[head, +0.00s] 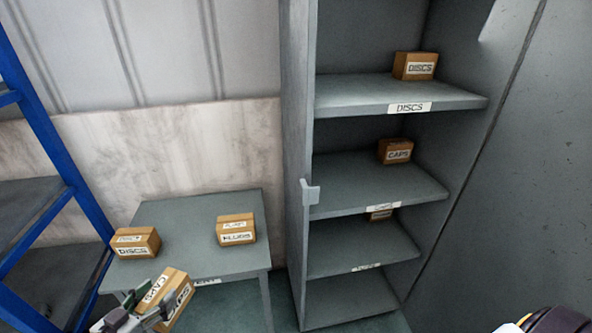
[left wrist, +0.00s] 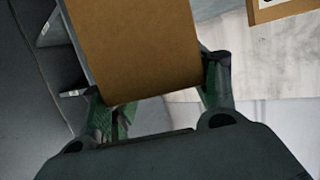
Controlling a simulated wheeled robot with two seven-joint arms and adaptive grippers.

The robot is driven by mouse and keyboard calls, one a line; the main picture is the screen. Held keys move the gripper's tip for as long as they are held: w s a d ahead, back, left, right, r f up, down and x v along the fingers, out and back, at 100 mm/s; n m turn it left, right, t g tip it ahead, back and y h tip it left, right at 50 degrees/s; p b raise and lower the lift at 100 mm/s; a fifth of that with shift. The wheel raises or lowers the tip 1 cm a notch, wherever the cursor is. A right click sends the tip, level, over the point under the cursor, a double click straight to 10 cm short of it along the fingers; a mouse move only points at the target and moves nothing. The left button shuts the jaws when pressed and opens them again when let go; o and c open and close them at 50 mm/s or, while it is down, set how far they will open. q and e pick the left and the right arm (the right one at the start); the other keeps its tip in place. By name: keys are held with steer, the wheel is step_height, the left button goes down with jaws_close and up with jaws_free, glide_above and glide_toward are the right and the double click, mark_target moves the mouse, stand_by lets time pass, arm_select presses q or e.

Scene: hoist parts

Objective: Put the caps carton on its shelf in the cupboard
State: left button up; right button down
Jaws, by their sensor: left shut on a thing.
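My left gripper (head: 142,310) is shut on a brown caps carton (head: 178,296) with "CAPS" labels, held tilted at the front edge of the small table. In the left wrist view the carton (left wrist: 135,45) sits between the two fingers (left wrist: 158,95). The open cupboard (head: 297,150) stands at the right. Its second visible shelf (head: 350,180) has a front label that seems to read "CAPS", and another caps carton (head: 397,151) stands at its back. My right gripper is not in view.
A discs carton (head: 135,243) and a plugs carton (head: 236,229) stand on the table (head: 185,212). A discs carton (head: 414,66) is on the upper cupboard shelf (head: 345,92). A half-hidden carton (head: 380,215) is on the third shelf (head: 350,245). A blue rack (head: 45,130) stands left.

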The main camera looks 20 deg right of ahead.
arm_select(q)
steer(key=n+y, duration=0.1)
steer(key=a+f+n+t+y, duration=0.1)
steer(key=y, duration=0.1)
steer(key=f+n+t+y, duration=0.1)
steer(key=n, duration=0.1)
steer(key=shift+s+a+f, duration=0.15)
steer(key=shift+a, duration=0.15)
steer(key=shift+a+f+n+t+y, duration=0.15)
steer(key=shift+a+f+n+y, duration=0.2)
steer(key=shift+n+y, duration=0.4)
steer(key=shift+a+f+n+t+y, duration=0.25)
steer(key=shift+n+y, duration=0.25)
steer(key=shift+y, duration=0.4)
steer(key=shift+a+f+n+t+y, duration=0.1)
steer(key=shift+a+f+n+y, duration=0.25)
steer(key=shift+n+y, duration=0.4)
steer(key=shift+d, duration=0.4)
steer(key=shift+r, duration=0.1)
steer(key=shift+a, duration=0.4)
